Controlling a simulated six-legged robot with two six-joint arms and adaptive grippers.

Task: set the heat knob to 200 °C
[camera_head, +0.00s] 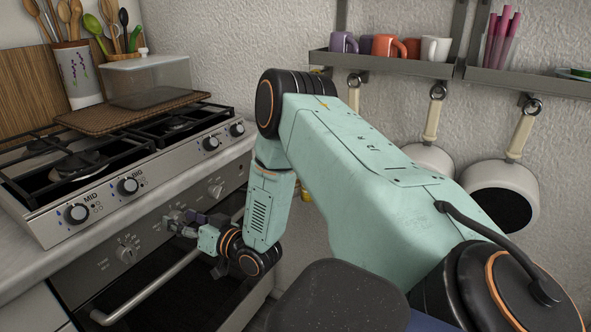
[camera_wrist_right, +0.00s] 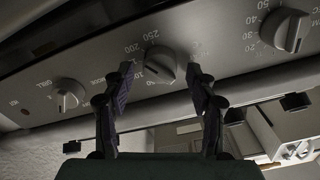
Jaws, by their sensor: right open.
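The heat knob (camera_wrist_right: 160,65) is a round metallic knob on the oven's front panel, with numbers including 200 and 250 printed around it. Its exact pointer setting is too dim to read surely. My right gripper (camera_wrist_right: 160,76) is open, with one dark finger on each side of the knob in the wrist view. I cannot tell whether the fingers touch it. In the head view my right gripper (camera_head: 184,224) is at the oven panel and partly covers the middle knob (camera_head: 172,219). My left gripper is not in view.
Other panel knobs flank it: one on the left (camera_wrist_right: 68,97) and a numbered one on the right (camera_wrist_right: 287,31). The oven handle (camera_head: 150,288) runs below the panel. The hob (camera_head: 75,180) with its own knobs is above. Mugs and pans hang or stand along the wall.

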